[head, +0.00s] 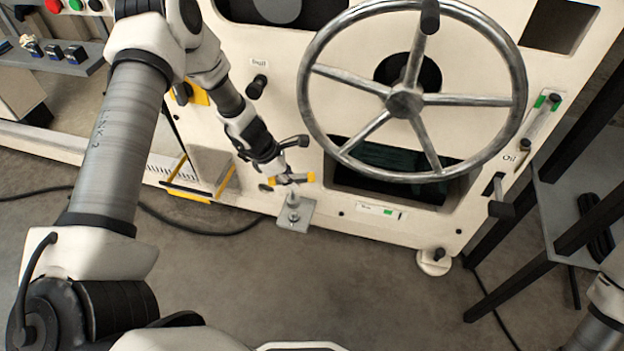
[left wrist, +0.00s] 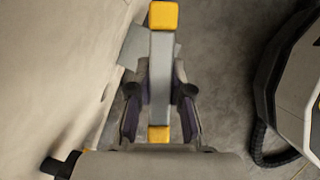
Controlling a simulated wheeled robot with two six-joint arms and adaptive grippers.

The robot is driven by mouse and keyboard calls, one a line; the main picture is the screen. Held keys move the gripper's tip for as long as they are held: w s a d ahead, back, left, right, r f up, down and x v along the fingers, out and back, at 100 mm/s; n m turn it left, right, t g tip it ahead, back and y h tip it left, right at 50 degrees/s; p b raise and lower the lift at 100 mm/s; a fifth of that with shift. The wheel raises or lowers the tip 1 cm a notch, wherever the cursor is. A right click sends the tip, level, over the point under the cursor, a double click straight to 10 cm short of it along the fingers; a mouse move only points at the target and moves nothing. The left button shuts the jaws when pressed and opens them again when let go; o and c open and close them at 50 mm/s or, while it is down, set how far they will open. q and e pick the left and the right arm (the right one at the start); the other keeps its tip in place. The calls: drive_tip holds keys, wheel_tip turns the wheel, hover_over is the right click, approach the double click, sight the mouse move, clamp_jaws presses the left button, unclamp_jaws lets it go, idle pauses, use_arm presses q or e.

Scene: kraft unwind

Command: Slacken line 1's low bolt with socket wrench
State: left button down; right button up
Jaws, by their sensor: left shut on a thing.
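My left gripper (head: 282,168) hangs low in front of the machine's cream panel, left of the big handwheel. It is shut on the socket wrench (head: 291,179), a grey bar with yellow ends. In the left wrist view the wrench's bar (left wrist: 162,80) crosses the picture upright, with the gripper's fingers (left wrist: 160,115) on either side of it. The wrench's lower end stands over a small grey bracket plate (head: 297,217) at the panel's bottom edge. The low bolt's head is hidden there, and I cannot tell whether the socket sits on it. My right gripper is out of view.
The large metal handwheel (head: 404,100) stands out from the panel, right of my left gripper. A yellow-edged frame (head: 222,182) is at left of the gripper. A black-legged shelf (head: 570,200) stands at right. A black cable (head: 190,228) lies on the floor. The floor in front is clear.

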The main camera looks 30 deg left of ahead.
sight(291, 199)
use_arm(q)
drive_tip(key=shift+a+f+b, duration=0.1)
drive_tip(key=shift+f+b, duration=0.4)
drive_tip(key=shift+f, duration=0.05)
drive_tip(key=shift+f+b, duration=1.85)
drive_tip(key=shift+f, duration=0.1)
drive_tip(key=shift+f+b, duration=0.85)
idle(0.3)
